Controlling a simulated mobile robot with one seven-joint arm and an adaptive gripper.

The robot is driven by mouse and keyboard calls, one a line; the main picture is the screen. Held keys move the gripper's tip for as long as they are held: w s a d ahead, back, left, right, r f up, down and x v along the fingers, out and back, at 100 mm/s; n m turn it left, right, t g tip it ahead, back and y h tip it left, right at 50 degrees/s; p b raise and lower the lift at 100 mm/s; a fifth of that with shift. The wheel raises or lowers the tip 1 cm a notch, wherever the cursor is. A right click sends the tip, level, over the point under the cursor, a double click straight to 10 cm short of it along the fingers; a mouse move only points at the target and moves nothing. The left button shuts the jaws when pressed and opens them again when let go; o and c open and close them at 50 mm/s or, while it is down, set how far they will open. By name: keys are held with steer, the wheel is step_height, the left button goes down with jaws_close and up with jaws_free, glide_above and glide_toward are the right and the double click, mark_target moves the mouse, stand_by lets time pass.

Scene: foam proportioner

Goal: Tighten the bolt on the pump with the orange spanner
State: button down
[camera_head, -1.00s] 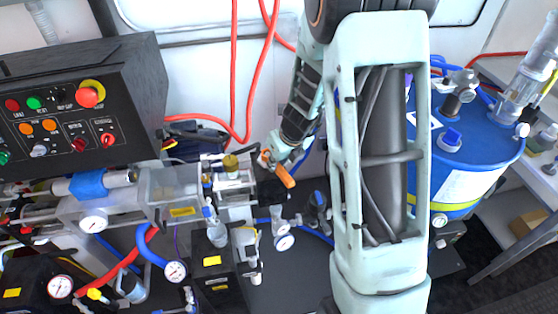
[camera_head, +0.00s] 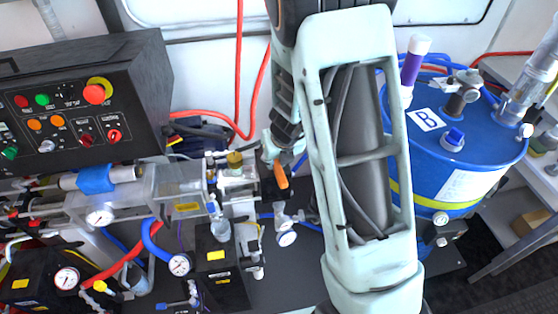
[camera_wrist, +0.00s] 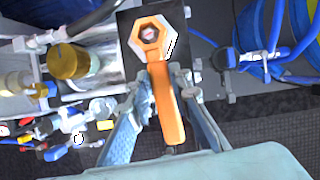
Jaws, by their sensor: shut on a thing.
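The orange spanner (camera_wrist: 166,100) is held in my gripper (camera_wrist: 163,84), its handle between the two fingers. In the wrist view its ring end lies over the dark block of the pump (camera_wrist: 128,20). In the head view the spanner (camera_head: 281,177) shows as a short orange bar beside the pump, below my gripper (camera_head: 275,153). The bolt is hidden there.
A brass-coloured cap (camera_head: 235,160) stands close left of the spanner. Gauges, including one (camera_head: 287,238) below, and hoses crowd the pump. A black control panel (camera_head: 75,115) is at left and a blue drum (camera_head: 455,150) at right. A red hose (camera_head: 240,80) hangs behind.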

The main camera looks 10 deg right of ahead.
steer(key=shift+w+a+r, duration=0.15)
steer(key=shift+w+a, duration=0.1)
steer(key=shift+a, duration=0.1)
steer(key=shift+a+m+h, duration=0.4)
steer(key=shift+a+m, duration=0.05)
steer(key=shift+m, duration=0.55)
steer(key=shift+a, duration=0.1)
steer(key=shift+a+m+h, duration=0.25)
steer(key=shift+m+h, duration=0.05)
steer(key=shift+m, duration=0.5)
steer(key=shift+d+n+b, duration=0.25)
steer(key=shift+n+b, duration=0.15)
steer(key=shift+b, duration=0.1)
steer(key=c, duration=1.7)
jaws_free()
